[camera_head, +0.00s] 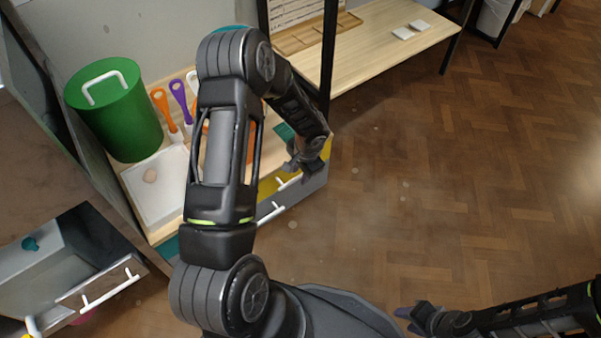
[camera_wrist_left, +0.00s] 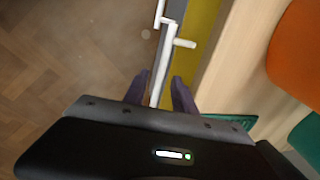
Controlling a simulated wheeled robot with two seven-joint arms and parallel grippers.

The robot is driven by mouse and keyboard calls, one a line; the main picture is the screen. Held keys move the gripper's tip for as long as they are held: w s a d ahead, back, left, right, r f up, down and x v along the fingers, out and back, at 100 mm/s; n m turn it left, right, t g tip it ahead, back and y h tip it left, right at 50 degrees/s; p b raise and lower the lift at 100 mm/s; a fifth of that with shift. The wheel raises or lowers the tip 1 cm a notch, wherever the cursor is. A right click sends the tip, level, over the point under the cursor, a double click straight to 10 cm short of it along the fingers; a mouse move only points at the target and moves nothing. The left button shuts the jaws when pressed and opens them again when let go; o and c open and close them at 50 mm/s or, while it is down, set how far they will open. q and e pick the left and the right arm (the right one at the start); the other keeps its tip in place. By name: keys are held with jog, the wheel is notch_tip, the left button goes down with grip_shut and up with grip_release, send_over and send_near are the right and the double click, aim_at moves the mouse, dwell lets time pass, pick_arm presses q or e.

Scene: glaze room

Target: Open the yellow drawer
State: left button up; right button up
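The yellow drawer (camera_head: 267,187) is in the wooden-topped unit left of centre, partly hidden behind my left arm and gripper. Its yellow front also shows in the left wrist view (camera_wrist_left: 205,42), close along the wooden top's edge. Its white bar handle (camera_wrist_left: 163,65) stands off the front on a short post. My left gripper (camera_wrist_left: 161,92) is at this handle, fingers apart, one on each side of the bar, with visible gaps. In the head view the left gripper (camera_head: 303,165) is in front of the drawer. My right gripper (camera_head: 418,318) is low, over the floor, far from the unit.
A grey drawer with a white handle (camera_head: 270,213) is below the yellow one. A green canister (camera_head: 115,115), a white tray (camera_head: 157,190) and orange and purple tools stand on the top. An open drawer (camera_head: 100,285) is at lower left. The floor right is clear.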

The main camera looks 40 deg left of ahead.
pick_arm(q)
jog(key=shift+c, duration=0.3)
grip_shut()
dwell(1.0)
